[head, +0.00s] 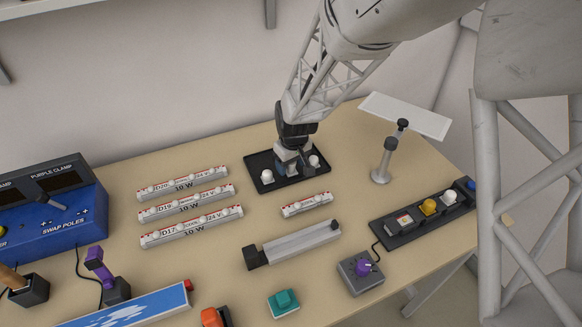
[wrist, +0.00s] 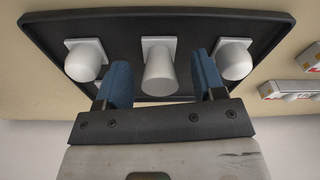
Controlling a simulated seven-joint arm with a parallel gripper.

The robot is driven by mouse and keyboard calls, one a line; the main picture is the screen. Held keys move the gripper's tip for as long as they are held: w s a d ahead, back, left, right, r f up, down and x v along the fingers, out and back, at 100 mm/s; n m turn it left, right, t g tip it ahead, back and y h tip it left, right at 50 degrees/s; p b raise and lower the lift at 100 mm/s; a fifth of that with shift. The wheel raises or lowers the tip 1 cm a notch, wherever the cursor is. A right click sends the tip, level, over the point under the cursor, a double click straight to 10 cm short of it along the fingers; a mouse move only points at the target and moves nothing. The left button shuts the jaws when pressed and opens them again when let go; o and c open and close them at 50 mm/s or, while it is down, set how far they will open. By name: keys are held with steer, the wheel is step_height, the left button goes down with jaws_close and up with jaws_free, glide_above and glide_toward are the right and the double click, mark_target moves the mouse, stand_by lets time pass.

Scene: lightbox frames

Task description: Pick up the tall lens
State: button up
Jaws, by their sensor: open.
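The tall lens (wrist: 160,68) is a white, tapered cylinder on a square base in the middle of the black tray (wrist: 270,20). It stands between two shorter, rounded white lenses, one on the left (wrist: 86,62) and one on the right (wrist: 234,60) in the wrist view. My gripper (wrist: 160,78) is open, with its blue fingers on either side of the tall lens. Gaps show between lens and fingers. In the head view my gripper (head: 291,167) is low over the tray (head: 287,183) and mostly hides the tall lens; the short lenses show at left (head: 267,177) and right (head: 314,162).
Several white light bars (head: 190,212) lie left of the tray, and a short one (head: 307,204) lies in front. A grey bar (head: 300,243) lies nearer. A lamp on a post (head: 384,162) and a black button panel (head: 425,218) stand to the right.

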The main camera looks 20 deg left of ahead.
steer(key=shift+c, duration=0.4)
steer(key=c, duration=0.9)
steer(key=shift+r, duration=0.15)
steer(key=shift+r, duration=0.55)
steer(key=shift+s+d+r, duration=0.1)
steer(key=shift+s+r, duration=0.05)
steer(key=shift+r, duration=0.45)
steer(key=shift+s+d+r, duration=0.1)
steer(key=shift+r, duration=0.45)
steer(key=s+d, duration=0.3)
steer(key=s, duration=0.1)
steer(key=s+d+r, duration=0.1)
steer(key=s+d, duration=0.2)
steer(key=s, duration=0.1)
steer(key=s+d, duration=0.3)
steer(key=s, duration=0.1)
steer(key=shift+s+d+r, duration=0.1)
steer(key=shift+s+r, duration=0.05)
